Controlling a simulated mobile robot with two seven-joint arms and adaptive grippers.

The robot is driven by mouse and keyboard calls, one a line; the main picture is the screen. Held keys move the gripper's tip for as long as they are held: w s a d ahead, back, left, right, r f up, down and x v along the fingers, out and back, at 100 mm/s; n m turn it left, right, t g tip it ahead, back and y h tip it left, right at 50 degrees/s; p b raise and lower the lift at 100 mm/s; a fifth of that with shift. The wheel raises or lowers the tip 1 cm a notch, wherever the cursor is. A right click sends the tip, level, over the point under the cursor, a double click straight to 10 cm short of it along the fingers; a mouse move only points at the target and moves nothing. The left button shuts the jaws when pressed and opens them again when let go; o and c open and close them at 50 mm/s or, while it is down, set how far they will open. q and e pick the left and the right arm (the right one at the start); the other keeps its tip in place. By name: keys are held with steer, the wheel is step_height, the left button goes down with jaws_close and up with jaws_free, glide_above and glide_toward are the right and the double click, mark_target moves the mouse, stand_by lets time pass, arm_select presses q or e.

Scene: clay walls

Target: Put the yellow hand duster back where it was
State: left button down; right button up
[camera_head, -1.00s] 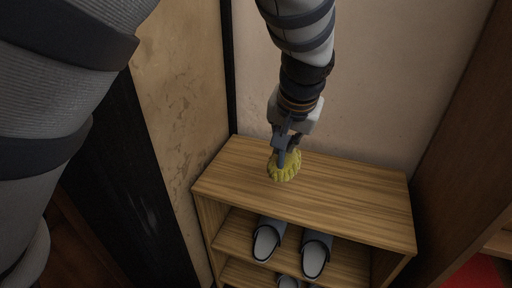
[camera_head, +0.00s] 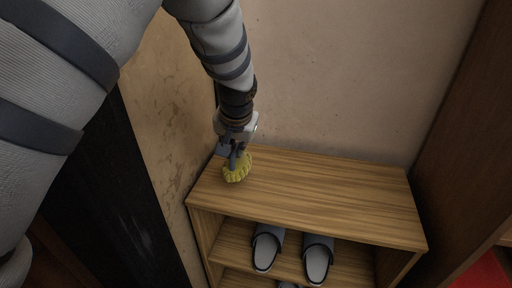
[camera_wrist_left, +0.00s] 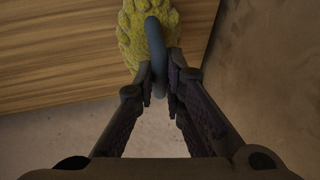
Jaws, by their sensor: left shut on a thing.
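The yellow hand duster (camera_head: 237,170) has a fluffy yellow head and a dark blue-grey handle. My left gripper (camera_head: 234,150) is shut on its handle, with the head hanging below, at the left end of the wooden shelf top (camera_head: 320,193). I cannot tell whether the head touches the wood. In the left wrist view, the duster (camera_wrist_left: 133,38) shows beyond the fingers of my left gripper (camera_wrist_left: 160,80), which close on the handle from both sides. My right gripper is not in view.
Two pairs of slippers may be below; one grey pair (camera_head: 318,262) stands on the upper inner shelf. The rest of the shelf top is clear. A clay wall (camera_head: 340,80) is behind, another wall (camera_head: 172,120) at left, and a dark brown panel (camera_head: 462,150) at right.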

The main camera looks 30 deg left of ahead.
arm_select(q)
steer(key=shift+w+a+f, duration=0.15)
steer(key=shift+a+f, duration=0.1)
steer(key=shift+f, duration=0.1)
steer(key=shift+w+a+f, duration=0.1)
steer(key=shift+a+f, duration=0.1)
steer(key=shift+f, duration=0.7)
steer(key=shift+w+a+f, duration=0.1)
steer(key=shift+a+f, duration=0.05)
steer(key=shift+f, duration=0.75)
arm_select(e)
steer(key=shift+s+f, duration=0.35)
arm_select(q)
steer(key=shift+s, duration=0.1)
steer(key=shift+f, duration=0.15)
steer(key=c, duration=1.7)
jaws_free()
steer(key=shift+o, duration=0.2)
